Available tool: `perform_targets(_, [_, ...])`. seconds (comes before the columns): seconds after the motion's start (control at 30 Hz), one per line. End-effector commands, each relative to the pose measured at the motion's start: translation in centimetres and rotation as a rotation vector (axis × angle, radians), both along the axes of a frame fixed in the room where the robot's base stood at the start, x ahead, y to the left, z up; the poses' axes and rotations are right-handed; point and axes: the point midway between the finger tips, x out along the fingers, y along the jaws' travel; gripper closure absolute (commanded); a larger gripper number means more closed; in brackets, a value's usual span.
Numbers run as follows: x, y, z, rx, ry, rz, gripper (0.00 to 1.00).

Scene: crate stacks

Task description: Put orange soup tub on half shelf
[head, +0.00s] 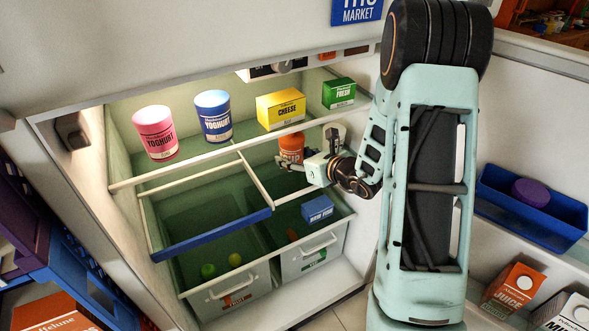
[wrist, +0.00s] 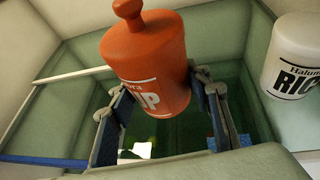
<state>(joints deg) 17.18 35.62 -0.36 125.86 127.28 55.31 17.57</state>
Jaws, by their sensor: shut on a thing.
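My gripper (head: 305,168) is shut on the orange soup tub (head: 291,148), inside the open fridge below the right part of the top shelf. In the wrist view the tub (wrist: 150,62) sits upright but slightly tilted between the two fingers (wrist: 163,112), its knobbed lid above them. The half shelf looks like the clear pane with a blue front edge (head: 215,235) at the left, above the drawers. Its top looks bare. The tub is to the right of and behind that blue edge; the exact gap cannot be told.
A white rice tub (wrist: 295,58) stands close to the right of the held tub. The top shelf's front rail (head: 200,158) carries tubs and boxes above. Below are two drawers (head: 230,293); a blue box (head: 318,208) is in the right one. The fridge wall is at the left.

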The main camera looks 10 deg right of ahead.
Motion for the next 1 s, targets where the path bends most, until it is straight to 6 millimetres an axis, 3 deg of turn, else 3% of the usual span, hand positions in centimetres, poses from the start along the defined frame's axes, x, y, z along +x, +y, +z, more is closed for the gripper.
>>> perform_targets(0.17, [0.1, 0.0, -1.1, 0.001, -0.003, -0.001, 0.84])
perform_targets(0.4, [0.1, -0.3, -4.4, -0.001, -0.003, -0.002, 0.84])
perform_targets(0.83, [0.2, -0.4, -5.0, -0.001, -0.005, -0.002, 0.84])
perform_targets(0.87, [0.2, -0.4, -4.9, -0.001, -0.003, -0.002, 0.52])
perform_targets(1.0, [0.2, -0.4, -4.8, -0.001, -0.003, -0.002, 0.38])
